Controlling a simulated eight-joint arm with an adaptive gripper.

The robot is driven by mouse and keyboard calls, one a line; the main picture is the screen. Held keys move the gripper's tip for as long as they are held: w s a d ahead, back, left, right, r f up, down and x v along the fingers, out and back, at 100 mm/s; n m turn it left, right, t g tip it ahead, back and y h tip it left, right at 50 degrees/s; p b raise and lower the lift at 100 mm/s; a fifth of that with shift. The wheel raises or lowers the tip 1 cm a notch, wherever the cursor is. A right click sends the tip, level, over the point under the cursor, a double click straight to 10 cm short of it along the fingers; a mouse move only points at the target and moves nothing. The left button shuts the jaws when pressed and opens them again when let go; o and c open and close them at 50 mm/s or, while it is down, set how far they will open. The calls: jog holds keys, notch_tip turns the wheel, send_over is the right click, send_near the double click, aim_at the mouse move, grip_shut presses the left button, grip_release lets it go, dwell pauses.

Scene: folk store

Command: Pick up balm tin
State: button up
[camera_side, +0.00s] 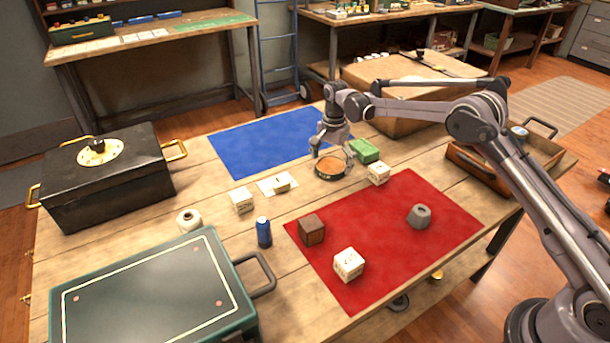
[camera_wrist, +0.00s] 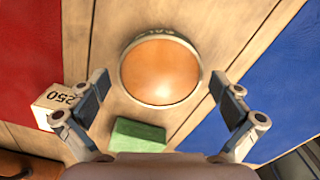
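The balm tin (camera_side: 331,168) is a low round tin with an orange-brown top, lying flat on the bare wood between the blue and red mats. It also shows in the wrist view (camera_wrist: 161,70), with its whole top visible and lettering on its rim. My gripper (camera_side: 333,162) is directly over the tin or close around it in the side view. In the wrist view my gripper (camera_wrist: 163,100) is open, its two fingers spread wide on either side. The tin lies between and slightly ahead of the fingertips, and I see no contact.
A green block (camera_side: 364,151) and a white numbered cube (camera_side: 378,174) stand close to the tin. The blue mat (camera_side: 250,145) is clear. The red mat (camera_side: 385,235) holds a brown cube (camera_side: 311,230), a white cube (camera_side: 348,264) and a grey nut-like piece (camera_side: 419,216).

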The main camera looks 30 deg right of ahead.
jog(key=c, duration=1.3)
jog(key=shift+r, duration=0.2)
